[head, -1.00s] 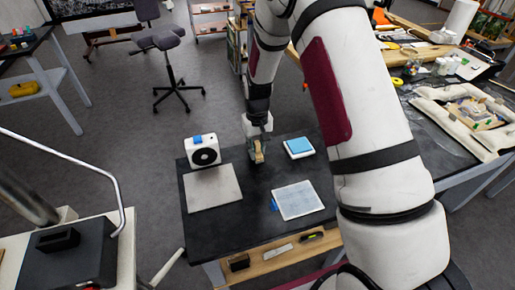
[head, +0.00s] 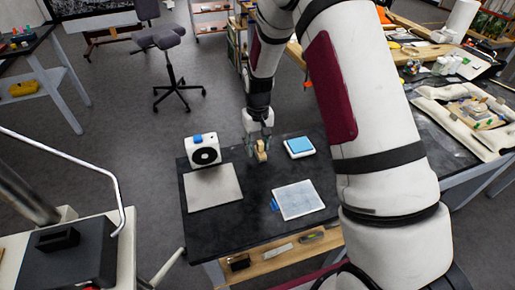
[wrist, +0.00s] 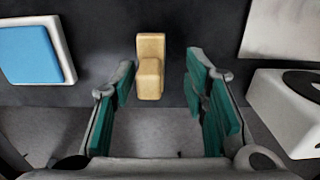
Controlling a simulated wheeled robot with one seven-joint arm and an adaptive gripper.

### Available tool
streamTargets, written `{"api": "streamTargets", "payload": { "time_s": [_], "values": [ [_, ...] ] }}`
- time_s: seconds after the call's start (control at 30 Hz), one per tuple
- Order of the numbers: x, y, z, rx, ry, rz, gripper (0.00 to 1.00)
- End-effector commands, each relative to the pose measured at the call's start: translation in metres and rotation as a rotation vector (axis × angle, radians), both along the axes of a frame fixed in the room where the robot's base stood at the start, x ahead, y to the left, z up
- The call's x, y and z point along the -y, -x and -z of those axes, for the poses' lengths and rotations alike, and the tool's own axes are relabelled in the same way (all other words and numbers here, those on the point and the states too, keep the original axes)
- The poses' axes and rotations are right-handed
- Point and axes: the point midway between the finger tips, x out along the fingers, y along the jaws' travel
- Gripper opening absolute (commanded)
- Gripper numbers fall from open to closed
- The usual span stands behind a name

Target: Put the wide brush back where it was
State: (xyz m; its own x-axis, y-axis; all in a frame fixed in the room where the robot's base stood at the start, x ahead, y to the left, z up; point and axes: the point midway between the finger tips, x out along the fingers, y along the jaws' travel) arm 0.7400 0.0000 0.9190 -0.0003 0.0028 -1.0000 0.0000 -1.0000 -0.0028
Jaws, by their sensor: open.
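A tan, stepped, wood-coloured piece (head: 262,150) stands near the back edge of the black table. It may be the wide brush, but its shape does not let me tell. In the wrist view the tan piece (wrist: 151,65) lies between and just beyond the fingertips, with a visible gap on each side. My gripper (head: 259,144) is over the back of the table, its green-padded fingers (wrist: 160,82) spread open and holding nothing.
A white device with a black disc (head: 204,150) stands left of the gripper, behind a grey plate (head: 212,187). A white-edged blue pad (head: 299,146) lies to the right. A pale sheet (head: 298,200) with a blue item (head: 275,204) lies in front. The table's centre is clear.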

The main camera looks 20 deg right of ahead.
Motion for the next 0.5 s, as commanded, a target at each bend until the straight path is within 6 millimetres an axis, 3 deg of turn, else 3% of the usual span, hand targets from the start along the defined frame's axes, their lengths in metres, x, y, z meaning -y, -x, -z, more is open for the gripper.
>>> {"api": "streamTargets", "payload": {
  "time_s": [0.3,0.5],
  "values": [
    [0.000,-0.002,-0.065,0.005,0.001,0.000,0.41],
    [0.000,-0.001,-0.094,0.002,0.000,0.000,0.41]
  ]
}}
